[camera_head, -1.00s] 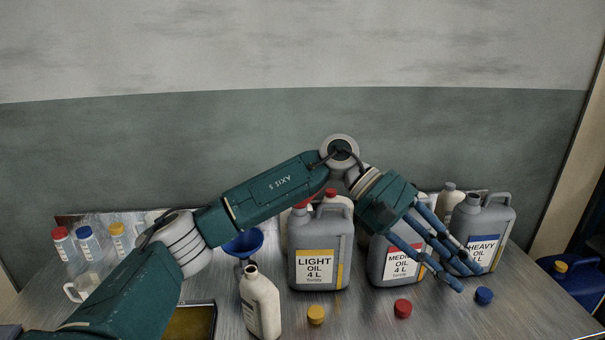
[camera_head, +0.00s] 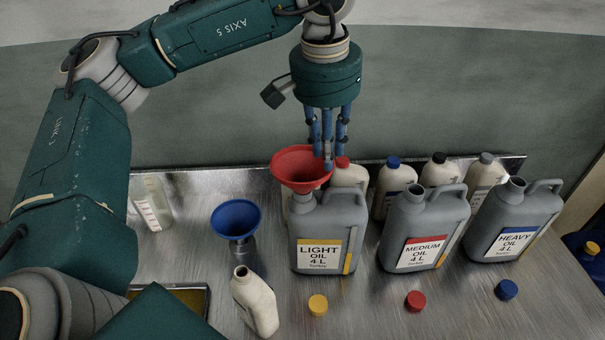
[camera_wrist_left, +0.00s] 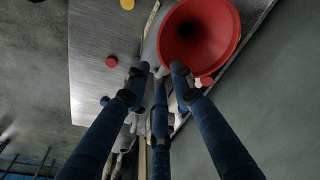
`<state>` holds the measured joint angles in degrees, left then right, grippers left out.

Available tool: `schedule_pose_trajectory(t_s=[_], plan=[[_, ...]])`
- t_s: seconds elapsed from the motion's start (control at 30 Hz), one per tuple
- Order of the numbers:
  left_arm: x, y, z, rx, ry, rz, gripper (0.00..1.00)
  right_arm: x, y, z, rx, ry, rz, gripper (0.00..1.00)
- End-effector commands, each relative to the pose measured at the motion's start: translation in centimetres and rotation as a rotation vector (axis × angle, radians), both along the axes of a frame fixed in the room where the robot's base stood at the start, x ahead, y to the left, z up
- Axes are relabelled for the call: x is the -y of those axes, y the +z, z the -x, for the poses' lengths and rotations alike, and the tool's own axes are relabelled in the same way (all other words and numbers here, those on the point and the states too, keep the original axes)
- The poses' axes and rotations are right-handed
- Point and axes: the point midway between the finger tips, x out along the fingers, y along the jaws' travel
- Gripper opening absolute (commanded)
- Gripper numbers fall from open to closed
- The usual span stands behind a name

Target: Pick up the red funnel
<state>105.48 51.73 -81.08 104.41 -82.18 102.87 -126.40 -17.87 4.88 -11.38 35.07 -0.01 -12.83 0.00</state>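The red funnel (camera_head: 290,170) stands upright with its stem down at the mouth of the grey light oil jug (camera_head: 325,229). My left gripper (camera_head: 328,162) points down at the funnel's right rim, its blue fingers overlapping the rim in the head view. In the left wrist view, the wide red cone of the funnel (camera_wrist_left: 200,32) lies just beyond the fingertips of the left gripper (camera_wrist_left: 158,72). The fingers are spread apart, and I see no firm hold on the rim. Whether a finger touches it is unclear. My right gripper is not in view.
Behind the jugs stand several white bottles with coloured caps. Medium oil (camera_head: 428,228) and heavy oil (camera_head: 515,222) jugs are at right. A blue funnel (camera_head: 236,218) and white bottle (camera_head: 256,302) are at left. Yellow (camera_head: 318,305), red (camera_head: 415,301) and blue (camera_head: 506,290) caps lie in front.

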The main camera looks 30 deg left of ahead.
Motion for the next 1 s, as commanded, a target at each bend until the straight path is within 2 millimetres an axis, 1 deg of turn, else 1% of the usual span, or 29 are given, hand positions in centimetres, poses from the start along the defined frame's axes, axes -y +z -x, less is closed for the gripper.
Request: schedule_pose_trajectory(t_s=[0.17, 0.3, 0.33, 0.4, 0.5, 0.73, 0.77, 0.8, 0.87, 1.0], plan=[[-0.2, -1.0, -0.3, -0.002, 0.003, 0.001, 0.24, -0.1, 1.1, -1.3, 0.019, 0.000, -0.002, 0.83], [-0.5, -2.9, -0.8, -0.004, 0.003, 0.001, 0.24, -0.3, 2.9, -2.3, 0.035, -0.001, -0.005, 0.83], [-0.5, -3.4, -0.9, -0.004, 0.003, 0.000, 0.24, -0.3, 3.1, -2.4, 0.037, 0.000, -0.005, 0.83], [-0.5, -4.5, -1.1, -0.004, 0.003, 0.001, 0.24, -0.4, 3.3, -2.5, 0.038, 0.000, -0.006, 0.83], [-0.4, -5.3, -1.2, -0.001, 0.002, 0.002, 0.24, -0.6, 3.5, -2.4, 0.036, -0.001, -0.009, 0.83], [-0.4, -5.6, -1.3, 0.001, 0.002, 0.003, 0.24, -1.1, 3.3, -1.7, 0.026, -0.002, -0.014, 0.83], [-0.4, -5.6, -1.3, 0.000, 0.002, 0.003, 0.20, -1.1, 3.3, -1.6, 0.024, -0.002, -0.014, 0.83], [-0.4, -5.6, -1.3, 0.000, 0.002, 0.003, 0.12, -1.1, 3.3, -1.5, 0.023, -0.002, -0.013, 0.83], [-0.4, -5.6, -1.3, 0.001, 0.002, 0.003, 0.00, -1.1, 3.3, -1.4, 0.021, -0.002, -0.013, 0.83], [-0.4, -5.6, -1.3, 0.001, 0.003, 0.003, 0.00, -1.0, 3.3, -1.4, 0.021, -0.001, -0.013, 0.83]])
